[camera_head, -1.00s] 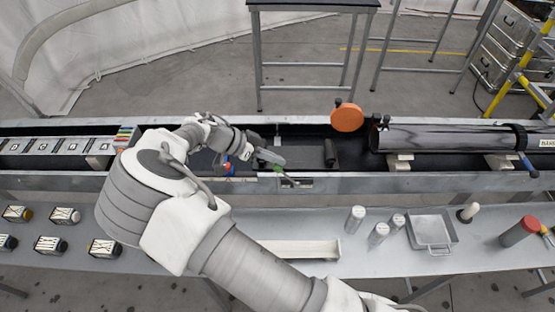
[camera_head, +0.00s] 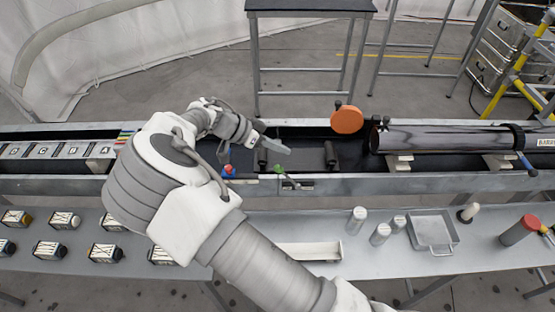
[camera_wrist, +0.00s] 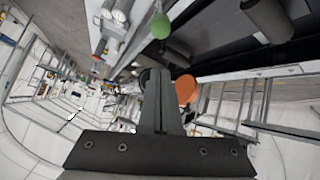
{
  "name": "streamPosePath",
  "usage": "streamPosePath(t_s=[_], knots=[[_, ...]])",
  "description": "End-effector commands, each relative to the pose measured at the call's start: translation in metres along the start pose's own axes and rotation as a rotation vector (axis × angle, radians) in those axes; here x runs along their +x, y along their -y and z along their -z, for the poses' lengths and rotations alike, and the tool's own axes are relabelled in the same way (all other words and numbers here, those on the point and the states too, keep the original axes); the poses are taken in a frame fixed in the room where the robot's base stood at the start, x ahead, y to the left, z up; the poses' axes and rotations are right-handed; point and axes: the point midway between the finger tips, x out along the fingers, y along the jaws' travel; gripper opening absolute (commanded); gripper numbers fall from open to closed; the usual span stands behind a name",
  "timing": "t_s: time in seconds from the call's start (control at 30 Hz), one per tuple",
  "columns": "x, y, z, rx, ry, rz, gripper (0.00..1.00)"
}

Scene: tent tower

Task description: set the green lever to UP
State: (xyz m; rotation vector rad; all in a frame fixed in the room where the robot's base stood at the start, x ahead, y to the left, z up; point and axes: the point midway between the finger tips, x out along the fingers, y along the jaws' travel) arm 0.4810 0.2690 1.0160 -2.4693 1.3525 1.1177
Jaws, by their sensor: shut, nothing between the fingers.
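The green lever (camera_head: 279,169) is on the front rail of the long trough, near the middle of the head view. Its round green knob also shows at the top of the wrist view (camera_wrist: 161,27). Its position label is too small to read. My gripper (camera_head: 288,151) is shut and empty, over the trough just behind the lever knob in the head view. In the wrist view its closed fingers (camera_wrist: 161,75) point toward the knob, with a gap visible between them and it.
A blue and red knob (camera_head: 229,170) stands on the same rail to the left. An orange disc (camera_head: 347,120) and a dark glossy tube (camera_head: 440,138) are to the right. The front bench holds white canisters (camera_head: 380,234) and a metal tray (camera_head: 432,229).

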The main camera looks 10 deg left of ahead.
Motion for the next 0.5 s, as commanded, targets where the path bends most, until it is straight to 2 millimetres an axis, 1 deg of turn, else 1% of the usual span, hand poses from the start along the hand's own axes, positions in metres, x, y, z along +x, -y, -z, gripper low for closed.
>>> streamPosePath(t_s=[0.03, 0.2, 0.33, 0.5], knots=[[-0.013, 0.002, -0.004, -0.001, 0.0, 0.007, 0.0], [-0.049, 0.003, -0.005, 0.001, 0.0, 0.004, 0.0], [-0.066, 0.003, -0.005, 0.001, -0.001, 0.002, 0.0], [-0.077, 0.003, -0.005, 0.002, -0.002, 0.0, 0.0]])
